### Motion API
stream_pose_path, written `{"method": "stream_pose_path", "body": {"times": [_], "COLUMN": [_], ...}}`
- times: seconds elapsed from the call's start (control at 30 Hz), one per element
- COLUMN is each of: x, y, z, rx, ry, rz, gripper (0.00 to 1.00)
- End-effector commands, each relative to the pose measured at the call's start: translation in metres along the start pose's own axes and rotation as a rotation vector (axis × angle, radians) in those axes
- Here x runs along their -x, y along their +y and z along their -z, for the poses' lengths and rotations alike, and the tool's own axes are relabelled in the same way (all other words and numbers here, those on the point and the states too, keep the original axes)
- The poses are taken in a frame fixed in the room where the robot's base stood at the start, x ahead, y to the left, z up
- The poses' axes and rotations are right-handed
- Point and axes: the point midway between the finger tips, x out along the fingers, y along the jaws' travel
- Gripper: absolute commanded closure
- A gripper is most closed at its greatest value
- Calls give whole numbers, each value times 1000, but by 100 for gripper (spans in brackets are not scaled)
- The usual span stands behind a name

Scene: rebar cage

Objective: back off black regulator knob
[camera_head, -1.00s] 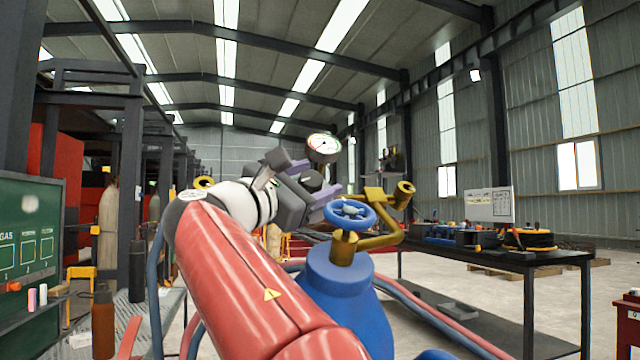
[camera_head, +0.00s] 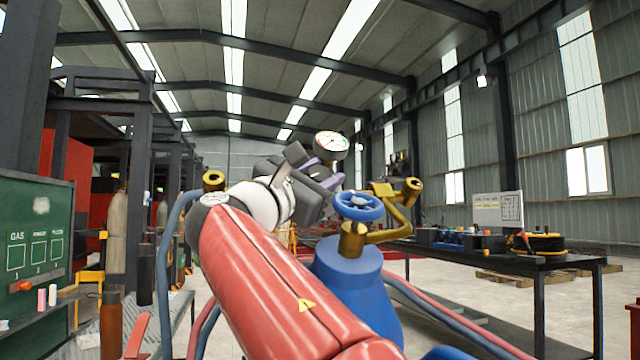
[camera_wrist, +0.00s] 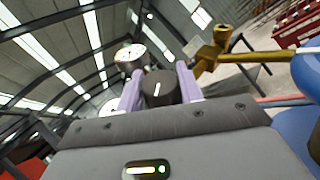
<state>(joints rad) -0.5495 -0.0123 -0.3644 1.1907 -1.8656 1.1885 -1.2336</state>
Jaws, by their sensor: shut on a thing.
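The black regulator knob (camera_wrist: 158,88) is in the wrist view, a dark disc with a white mark, between the two purple fingers of my gripper (camera_wrist: 160,86). My gripper is shut on the knob, with one finger at each side. In the head view my gripper (camera_head: 328,172) is beside the blue cylinder's top, and the knob is mostly hidden by my wrist. A round pressure gauge (camera_head: 331,145) stands just above the fingers; it also shows in the wrist view (camera_wrist: 130,54). Brass fittings (camera_wrist: 215,52) lie to the right of the fingers.
A blue gas cylinder (camera_head: 350,285) with a blue handwheel (camera_head: 358,206) stands right of my arm. Red and blue hoses (camera_head: 440,312) run beside it. A dark workbench (camera_head: 545,262) with tools is at right, and a green board (camera_head: 35,235) at left.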

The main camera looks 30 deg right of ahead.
Motion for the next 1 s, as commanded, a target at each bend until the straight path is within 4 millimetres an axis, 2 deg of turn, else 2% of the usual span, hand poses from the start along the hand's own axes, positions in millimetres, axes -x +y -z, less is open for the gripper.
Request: {"method": "stream_pose_path", "body": {"times": [0.17, 0.2, 0.33, 0.67, 0.77, 1.0], "x": [0, 0, 0, 4, 16, 57], "y": [0, 0, 0, 0, -1, -1], "z": [0, 0, 0, 1, 2, 2], "rx": [2, 2, 2, 1, 0, 0], "ry": [1, 1, 1, 2, 3, 2], "rz": [3, 3, 3, 3, 2, 2], "gripper": [86, 60, 43, 42, 42, 42]}}
